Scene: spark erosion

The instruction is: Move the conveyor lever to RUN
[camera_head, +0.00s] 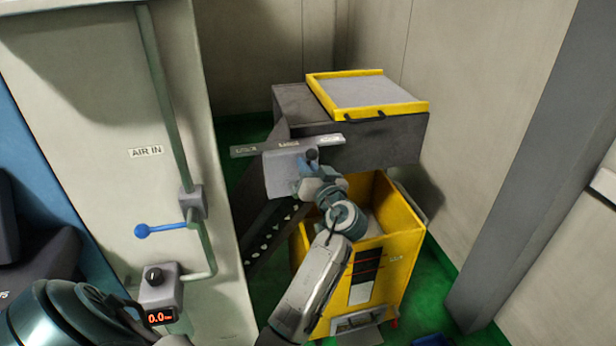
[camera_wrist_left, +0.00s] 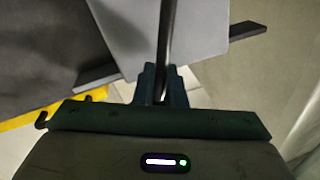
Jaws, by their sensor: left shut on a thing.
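The conveyor lever shows a dark knob (camera_head: 312,155) standing in front of a grey plate (camera_head: 283,178) on the dark machine. A label bar (camera_head: 265,149) runs above the plate with several small words, too small to read surely; the knob is below its right part. My left gripper (camera_head: 317,178) reaches up to the lever, and its fingers are largely hidden by the wrist. In the left wrist view, my left gripper (camera_wrist_left: 163,85) is shut on the lever's metal rod (camera_wrist_left: 167,35), in front of the grey plate (camera_wrist_left: 130,35). My right gripper is not in view.
A yellow bin (camera_head: 395,235) stands under the machine, close beside my left arm. A yellow-framed tray (camera_head: 420,106) lies on top. At left, a pale cabinet (camera_head: 95,90) carries a pipe, a blue-handled valve (camera_head: 165,229) and a red display (camera_head: 159,317). Green floor (camera_head: 440,290) shows at right.

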